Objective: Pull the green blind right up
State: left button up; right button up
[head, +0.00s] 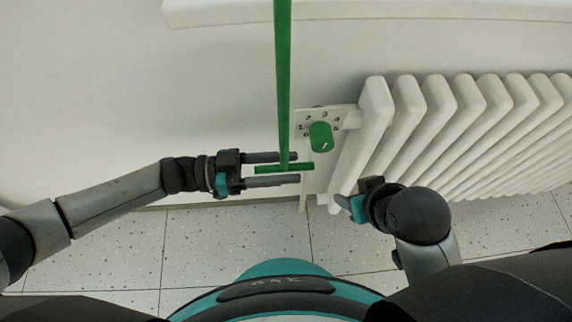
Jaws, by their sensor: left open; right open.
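A green strip (283,80) hangs down in front of the white wall from the top edge of the head view. A short green crossbar (284,168) is at its lower end. No wider panel of the green blind shows in this view. My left gripper (285,168) is open, with its two grey fingers pointing right, one on each side of the crossbar in the picture. I cannot tell whether they touch it. My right gripper (350,204) is open and apart from the strip, low in front of the radiator; its fingers are hard to make out.
A white ribbed radiator (440,120) fills the right side, close to my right gripper. A numbered plate with a green knob (321,137) is just right of the strip. A white ledge (220,12) runs along the top. The tiled floor (110,240) at left is clear.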

pick_arm(q)
jog(key=shift+d, duration=0.25)
grip_shut()
dwell(0.3)
jog(key=shift+w+a, duration=0.1)
jog(key=shift+w, duration=0.05)
dwell(0.8)
